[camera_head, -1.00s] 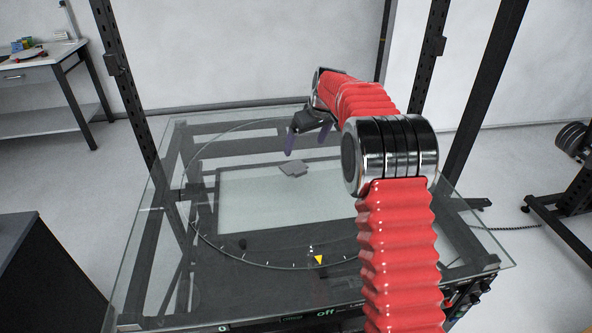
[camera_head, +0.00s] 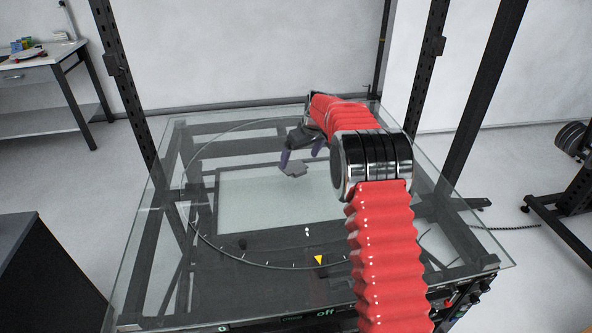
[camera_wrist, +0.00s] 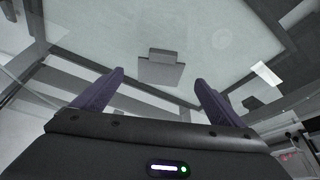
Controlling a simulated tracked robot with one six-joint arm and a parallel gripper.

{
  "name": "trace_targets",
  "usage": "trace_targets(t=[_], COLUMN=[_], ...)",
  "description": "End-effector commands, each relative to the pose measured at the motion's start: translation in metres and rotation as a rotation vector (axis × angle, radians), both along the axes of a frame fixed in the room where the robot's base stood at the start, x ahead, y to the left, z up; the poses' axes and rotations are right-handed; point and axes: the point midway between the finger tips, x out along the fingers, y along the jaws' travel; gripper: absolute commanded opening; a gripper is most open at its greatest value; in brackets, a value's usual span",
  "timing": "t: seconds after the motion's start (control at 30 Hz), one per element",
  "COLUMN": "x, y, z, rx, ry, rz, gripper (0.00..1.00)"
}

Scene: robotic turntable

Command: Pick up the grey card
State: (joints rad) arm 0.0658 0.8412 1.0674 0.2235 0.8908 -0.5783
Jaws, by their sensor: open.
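The grey card (camera_head: 294,170) lies on the glass top of the turntable (camera_head: 230,258), behind its middle. It is a small flat piece with a narrower tab, and in the wrist view the card (camera_wrist: 160,72) shows ahead of the fingers, between their lines. My gripper (camera_head: 301,160) is low over the glass at the card's far side, with its two purple fingers spread. In the head view the left fingertip overlaps the card's edge; whether it touches, I cannot tell. In the wrist view my gripper (camera_wrist: 160,76) is open, with nothing between the fingers.
Dark upright posts (camera_head: 122,90) stand at the table's corners. A side bench (camera_head: 45,75) stands at the far left. The glass around the card is clear.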

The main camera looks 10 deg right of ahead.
Motion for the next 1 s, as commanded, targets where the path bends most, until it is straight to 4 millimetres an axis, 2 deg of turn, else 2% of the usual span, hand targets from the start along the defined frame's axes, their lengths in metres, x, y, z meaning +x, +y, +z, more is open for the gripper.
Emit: trace_targets(t=[0.3,0.4,1.0], x=[0.012,0.015,0.016], y=[0.007,0.008,0.009], z=[-0.037,-0.043,-0.045], rx=[0.001,0.000,0.000], ry=[0.002,0.001,0.000], rz=[0.002,0.001,0.001], gripper=[0.92,0.92,0.92])
